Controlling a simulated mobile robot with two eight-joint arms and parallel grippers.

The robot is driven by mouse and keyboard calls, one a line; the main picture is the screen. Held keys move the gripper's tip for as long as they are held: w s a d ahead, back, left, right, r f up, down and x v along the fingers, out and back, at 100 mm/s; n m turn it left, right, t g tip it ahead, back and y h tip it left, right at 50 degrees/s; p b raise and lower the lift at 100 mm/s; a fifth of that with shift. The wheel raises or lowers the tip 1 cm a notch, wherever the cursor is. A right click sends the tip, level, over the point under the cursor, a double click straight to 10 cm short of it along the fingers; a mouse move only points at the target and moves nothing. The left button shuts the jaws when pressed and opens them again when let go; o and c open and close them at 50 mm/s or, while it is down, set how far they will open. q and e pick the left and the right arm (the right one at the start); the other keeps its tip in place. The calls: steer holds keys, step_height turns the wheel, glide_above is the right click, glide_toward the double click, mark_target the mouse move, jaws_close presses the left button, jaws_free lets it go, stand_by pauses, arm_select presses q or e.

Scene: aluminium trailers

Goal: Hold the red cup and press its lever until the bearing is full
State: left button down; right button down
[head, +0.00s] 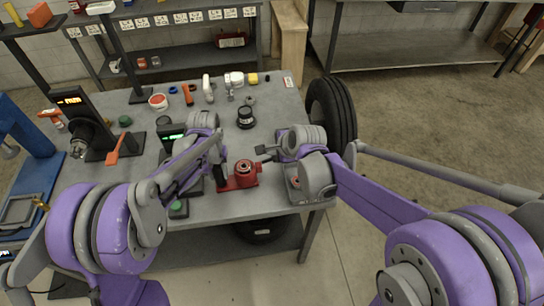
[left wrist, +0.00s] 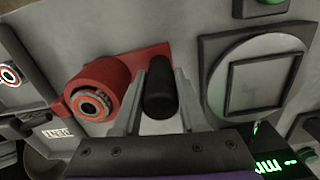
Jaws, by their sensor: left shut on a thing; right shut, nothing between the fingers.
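The red cup (head: 245,181) stands on the near part of the grey table, with a ringed bearing (head: 243,167) in its open top. In the left wrist view the red cup (left wrist: 98,80) also shows, with the bearing (left wrist: 92,104) facing the camera. A black handle (left wrist: 160,92) stands beside the red body. My left gripper (head: 219,172) is shut on this black handle; its grey fingers (left wrist: 160,100) lie on both sides of it. My right gripper (head: 263,152) is shut and empty, just right of and behind the cup. The lever cannot be made out clearly.
A scale with a square plate (left wrist: 262,84) and green display (head: 173,136) is beside the cup, partly behind my left arm. A black jar (head: 245,118) and several small tools stand farther back. A tyre (head: 332,112) is beyond the table's right edge.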

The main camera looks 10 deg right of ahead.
steer(key=shift+a+r, duration=0.1)
steer(key=r, duration=0.2)
steer(key=a+r, duration=0.1)
steer(key=r, duration=0.1)
steer(key=shift+a+r, duration=0.15)
steer(key=shift+r, duration=0.15)
stand_by(0.7)
arm_select(q)
steer(key=shift+c, duration=1.9)
jaws_free()
